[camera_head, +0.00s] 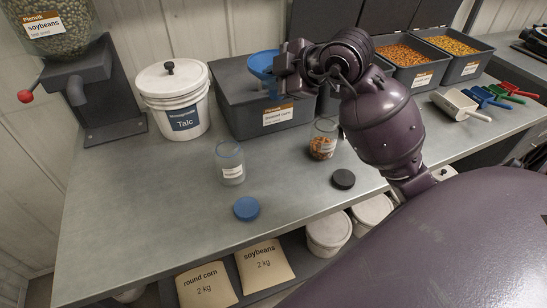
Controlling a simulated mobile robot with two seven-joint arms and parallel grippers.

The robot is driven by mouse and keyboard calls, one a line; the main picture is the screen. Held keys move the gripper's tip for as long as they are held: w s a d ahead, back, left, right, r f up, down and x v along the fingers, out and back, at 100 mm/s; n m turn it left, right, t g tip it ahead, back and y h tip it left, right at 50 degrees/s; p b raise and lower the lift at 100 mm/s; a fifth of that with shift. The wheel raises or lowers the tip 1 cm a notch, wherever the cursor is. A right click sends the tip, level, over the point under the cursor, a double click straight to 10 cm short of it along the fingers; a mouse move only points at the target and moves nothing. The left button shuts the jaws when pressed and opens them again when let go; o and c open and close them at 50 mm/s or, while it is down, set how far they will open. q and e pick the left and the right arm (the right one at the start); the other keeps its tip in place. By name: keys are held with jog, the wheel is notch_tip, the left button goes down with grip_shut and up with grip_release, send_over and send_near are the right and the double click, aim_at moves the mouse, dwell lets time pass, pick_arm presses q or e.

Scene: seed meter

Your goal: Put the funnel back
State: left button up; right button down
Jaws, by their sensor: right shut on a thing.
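The blue funnel (262,65) is at the upper middle of the head view, just above the lid of a closed grey bin (240,85). I cannot tell whether the funnel touches the lid. My right gripper (281,70) is shut on the funnel at its right side, and its jaws hide part of it. The purple right arm reaches in from the right and hides things behind it. My left gripper is not in view.
A Talc bucket (172,100) stands left of the bin, with the soybean dispenser (85,95) beyond. A clear jar (230,163) and a jar with orange kernels (323,140) stand in front. A blue lid (246,208) and a black lid (343,179) lie nearby. Scoops (460,104) lie right.

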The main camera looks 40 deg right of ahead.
jog(key=f+b, duration=0.4)
jog(key=f, duration=1.6)
jog(key=shift+d+f+b, duration=0.15)
jog(key=shift+d+b, duration=0.05)
jog(key=shift+b, duration=0.2)
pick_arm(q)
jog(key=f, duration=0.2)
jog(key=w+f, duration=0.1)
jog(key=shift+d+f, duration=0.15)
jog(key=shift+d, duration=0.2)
pick_arm(e)
jog(key=shift+f, duration=0.1)
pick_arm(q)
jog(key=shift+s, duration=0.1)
pick_arm(e)
jog(key=c, duration=1.2)
grip_release()
